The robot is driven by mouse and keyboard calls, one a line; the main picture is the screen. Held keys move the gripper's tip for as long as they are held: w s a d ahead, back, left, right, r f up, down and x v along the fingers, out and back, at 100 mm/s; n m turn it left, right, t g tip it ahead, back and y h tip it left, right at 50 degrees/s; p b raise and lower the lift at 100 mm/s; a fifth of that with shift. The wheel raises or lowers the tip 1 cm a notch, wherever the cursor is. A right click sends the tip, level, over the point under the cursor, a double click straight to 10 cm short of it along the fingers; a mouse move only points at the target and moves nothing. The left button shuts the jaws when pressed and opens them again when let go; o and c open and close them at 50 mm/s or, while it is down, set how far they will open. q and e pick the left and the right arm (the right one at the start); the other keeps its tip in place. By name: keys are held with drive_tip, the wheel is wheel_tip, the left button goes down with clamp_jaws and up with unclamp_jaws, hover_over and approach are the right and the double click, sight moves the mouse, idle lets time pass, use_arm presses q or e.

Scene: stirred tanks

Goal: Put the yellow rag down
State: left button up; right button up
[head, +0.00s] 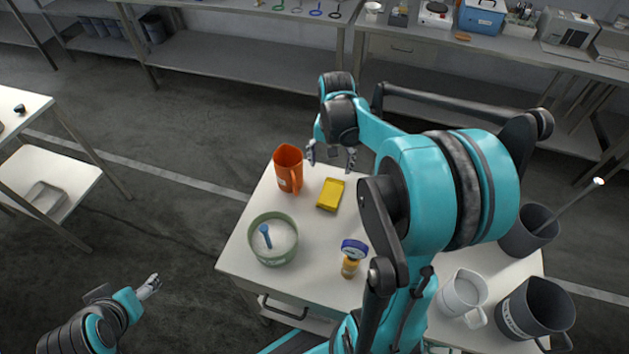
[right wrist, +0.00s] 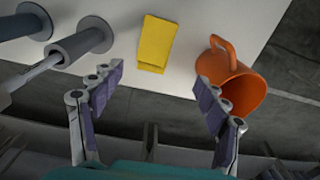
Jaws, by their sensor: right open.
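The yellow rag (head: 330,195) lies folded flat on the white table top, to the right of the orange jug. It also shows in the right wrist view (right wrist: 156,44), ahead of the fingers. My right gripper (head: 331,157) is open and empty above the table's far edge, just beyond the rag and apart from it. In the right wrist view its two fingers (right wrist: 160,105) are spread wide with nothing between them. My left gripper (head: 150,284) is low at the left, clear of the table; its fingers are too small to tell whether they are open.
The orange jug (head: 289,170) stands close to my right gripper's left finger. A green tub (head: 272,252) with a blue-handled tool, a gauge-topped bottle (head: 351,267), a white jug (head: 461,298) and dark grey vessels (head: 527,233) share the table. My right arm hides part of the table top.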

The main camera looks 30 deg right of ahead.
drive_tip(key=s+a+r+n+t, duration=0.2)
drive_tip(key=s+a+n+t, duration=0.1)
drive_tip(key=a, duration=0.6)
drive_tip(key=s+a+r+n+t, duration=0.2)
drive_tip(key=s+a+n, duration=0.4)
drive_tip(key=a, duration=0.3)
drive_tip(key=shift+a+r+n+t, duration=0.3)
drive_tip(key=shift+r+n+t, duration=0.1)
drive_tip(key=shift+t, duration=0.5)
